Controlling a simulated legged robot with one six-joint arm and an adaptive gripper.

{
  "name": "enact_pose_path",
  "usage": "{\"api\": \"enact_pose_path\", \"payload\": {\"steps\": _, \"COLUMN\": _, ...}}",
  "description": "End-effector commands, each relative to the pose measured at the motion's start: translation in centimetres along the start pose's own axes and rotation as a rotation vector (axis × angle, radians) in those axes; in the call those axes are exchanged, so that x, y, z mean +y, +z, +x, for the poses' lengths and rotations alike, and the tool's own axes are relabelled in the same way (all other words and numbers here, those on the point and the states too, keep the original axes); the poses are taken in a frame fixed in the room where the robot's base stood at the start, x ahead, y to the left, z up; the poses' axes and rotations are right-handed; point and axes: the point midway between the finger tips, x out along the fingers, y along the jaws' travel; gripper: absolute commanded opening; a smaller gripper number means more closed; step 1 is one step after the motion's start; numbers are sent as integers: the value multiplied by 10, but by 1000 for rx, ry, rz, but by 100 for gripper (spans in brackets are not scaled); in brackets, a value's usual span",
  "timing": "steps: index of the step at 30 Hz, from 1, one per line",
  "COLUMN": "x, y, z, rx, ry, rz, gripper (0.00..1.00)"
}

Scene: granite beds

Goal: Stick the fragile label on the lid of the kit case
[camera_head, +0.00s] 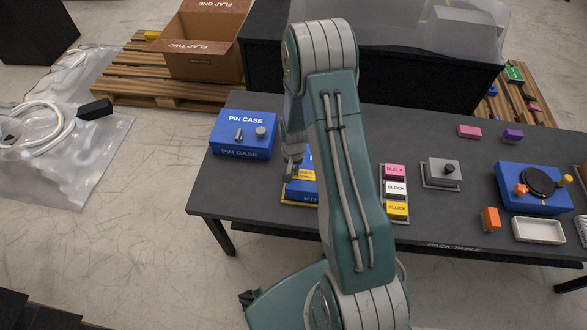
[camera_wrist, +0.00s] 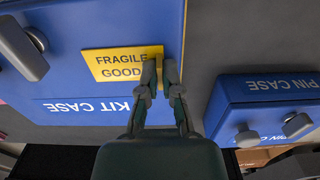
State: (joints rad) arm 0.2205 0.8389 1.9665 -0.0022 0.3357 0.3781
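The kit case (camera_head: 298,192) is a blue box on the dark table, partly hidden behind my arm. In the wrist view its blue lid (camera_wrist: 100,25) reads "KIT CASE" upside down. The yellow fragile label (camera_wrist: 112,63) reads "FRAGILE GOODS" and appears over the lid, slightly tilted to its edges. It also shows in the head view (camera_head: 303,175). My gripper (camera_wrist: 162,68) has its fingers close together at the label's right edge and looks shut on that edge. Whether the label touches the lid cannot be told.
A blue pin case (camera_head: 243,147) with two knobs on top stands left of the kit case on the table (camera_head: 275,222). A rack of blocks (camera_head: 396,219) and a grey box (camera_head: 440,172) stand to the right. An open carton (camera_head: 200,65) sits on a pallet behind.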

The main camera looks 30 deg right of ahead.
Motion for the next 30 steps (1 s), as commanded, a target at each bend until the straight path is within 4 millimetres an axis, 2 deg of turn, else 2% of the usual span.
{"api": "enact_pose_path", "payload": {"steps": 1, "x": 0, "y": 1, "z": 1, "rx": -2, "ry": 1, "rz": 0, "gripper": 31}}
{"api": "enact_pose_path", "payload": {"steps": 2, "x": 0, "y": 1, "z": 1, "rx": -2, "ry": 1, "rz": 0, "gripper": 45}}
{"api": "enact_pose_path", "payload": {"steps": 3, "x": 0, "y": 1, "z": 0, "rx": -1, "ry": 1, "rz": 0, "gripper": 49}}
{"api": "enact_pose_path", "payload": {"steps": 12, "x": 0, "y": 0, "z": 0, "rx": 0, "ry": 0, "rz": 0, "gripper": 49}}
{"api": "enact_pose_path", "payload": {"steps": 16, "x": 0, "y": 0, "z": -7, "rx": 2, "ry": -1, "rz": 0, "gripper": 49}}
{"api": "enact_pose_path", "payload": {"steps": 20, "x": 0, "y": -1, "z": -26, "rx": 4, "ry": -2, "rz": 0, "gripper": 49}}
{"api": "enact_pose_path", "payload": {"steps": 30, "x": -1, "y": -1, "z": -92, "rx": 3, "ry": -1, "rz": 0, "gripper": 49}}
